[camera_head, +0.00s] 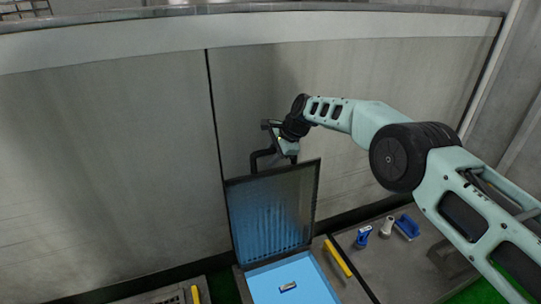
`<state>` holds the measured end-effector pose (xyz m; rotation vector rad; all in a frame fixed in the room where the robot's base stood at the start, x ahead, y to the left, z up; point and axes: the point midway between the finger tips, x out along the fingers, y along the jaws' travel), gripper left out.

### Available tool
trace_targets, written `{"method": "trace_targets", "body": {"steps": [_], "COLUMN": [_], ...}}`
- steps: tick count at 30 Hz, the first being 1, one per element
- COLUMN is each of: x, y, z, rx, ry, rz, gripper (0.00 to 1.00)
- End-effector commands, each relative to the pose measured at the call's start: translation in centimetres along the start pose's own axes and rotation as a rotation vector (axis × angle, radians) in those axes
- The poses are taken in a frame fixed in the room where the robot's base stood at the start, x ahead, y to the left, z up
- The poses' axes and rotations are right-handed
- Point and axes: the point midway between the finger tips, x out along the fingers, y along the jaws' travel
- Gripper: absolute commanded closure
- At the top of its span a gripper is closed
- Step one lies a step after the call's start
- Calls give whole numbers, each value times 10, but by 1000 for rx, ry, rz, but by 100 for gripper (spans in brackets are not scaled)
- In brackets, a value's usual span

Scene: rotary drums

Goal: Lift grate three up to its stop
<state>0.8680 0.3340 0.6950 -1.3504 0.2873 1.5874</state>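A dark-framed mesh grate (272,212) stands steeply raised against the grey wall, over a light blue basin (318,286). No number shows on it, so I cannot tell which grate it is. My gripper (273,163) is at the grate's top edge, with its dark fingers apart on either side of a gap. The fingertips are close to the frame; whether they touch it I cannot tell. A small grey and dark item (288,287) lies in the basin.
A yellow bar (337,257) lies right of the basin, another yellow piece (195,294) left of it. A blue item (363,236), a pale cylinder (387,227) and a blue tray (407,227) stand at the right. The tall grey wall (110,160) is close behind.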

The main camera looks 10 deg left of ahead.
Motion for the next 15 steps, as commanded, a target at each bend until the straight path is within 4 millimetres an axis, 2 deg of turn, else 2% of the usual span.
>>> {"method": "trace_targets", "body": {"steps": [10, 15], "x": [-2, -13], "y": [-1, -2], "z": [0, 0], "rx": [0, 1], "ry": [0, 0], "rz": [-1, -2], "gripper": [59, 59]}}
